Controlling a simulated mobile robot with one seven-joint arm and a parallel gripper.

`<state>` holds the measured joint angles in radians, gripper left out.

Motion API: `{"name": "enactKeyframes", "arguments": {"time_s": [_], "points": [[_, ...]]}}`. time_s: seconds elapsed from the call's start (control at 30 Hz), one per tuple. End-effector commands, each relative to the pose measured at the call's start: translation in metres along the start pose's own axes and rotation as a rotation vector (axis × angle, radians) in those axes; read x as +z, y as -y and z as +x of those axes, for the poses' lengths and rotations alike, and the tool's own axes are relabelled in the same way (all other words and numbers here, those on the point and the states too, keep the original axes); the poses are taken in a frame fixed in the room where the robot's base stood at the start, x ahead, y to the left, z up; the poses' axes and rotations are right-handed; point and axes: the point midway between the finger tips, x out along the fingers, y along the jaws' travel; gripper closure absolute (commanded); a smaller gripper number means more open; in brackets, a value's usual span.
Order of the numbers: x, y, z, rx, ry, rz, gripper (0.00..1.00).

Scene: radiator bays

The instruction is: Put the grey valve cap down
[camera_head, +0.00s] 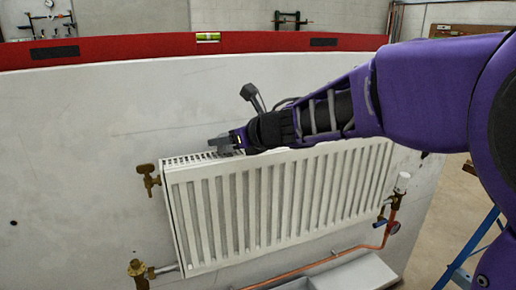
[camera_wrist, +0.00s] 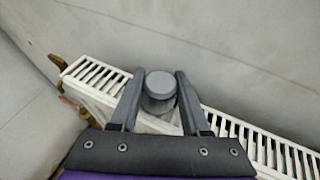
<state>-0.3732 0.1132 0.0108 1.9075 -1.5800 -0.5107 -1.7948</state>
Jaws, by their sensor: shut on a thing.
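The grey valve cap (camera_wrist: 160,86) is a round dark-grey piece between the two fingers of my gripper (camera_wrist: 157,90) in the wrist view. My gripper is shut on it, above the slotted top grille of the white radiator (camera_wrist: 105,80). In the head view, my gripper (camera_head: 228,143) is at the left part of the radiator's top edge (camera_head: 270,200), and the cap there is small and hard to separate from the fingers. I cannot tell whether the cap touches the grille.
A brass valve (camera_head: 148,180) sticks out left of the radiator, with another brass fitting (camera_head: 137,268) below. A white-capped valve (camera_head: 403,182) and copper pipe (camera_head: 340,256) are at the right. A blue ladder (camera_head: 468,255) stands right.

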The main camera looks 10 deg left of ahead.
Motion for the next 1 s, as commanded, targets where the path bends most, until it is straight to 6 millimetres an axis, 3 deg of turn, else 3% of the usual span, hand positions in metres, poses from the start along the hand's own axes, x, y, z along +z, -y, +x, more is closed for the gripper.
{"name": "enactKeyframes", "arguments": {"time_s": [0.07,0.4,0.43,0.6,1.0], "points": [[-0.0089,-0.0001,0.0038,0.000,-0.001,0.000,1.00],[-0.0108,0.0000,0.0046,0.000,0.000,-0.001,1.00],[-0.0107,0.0000,0.0046,0.000,0.001,-0.001,0.52],[-0.0097,0.0000,0.0042,0.000,0.000,-0.001,0.24],[-0.0075,-0.0004,0.0036,0.000,0.000,-0.001,0.24]]}}
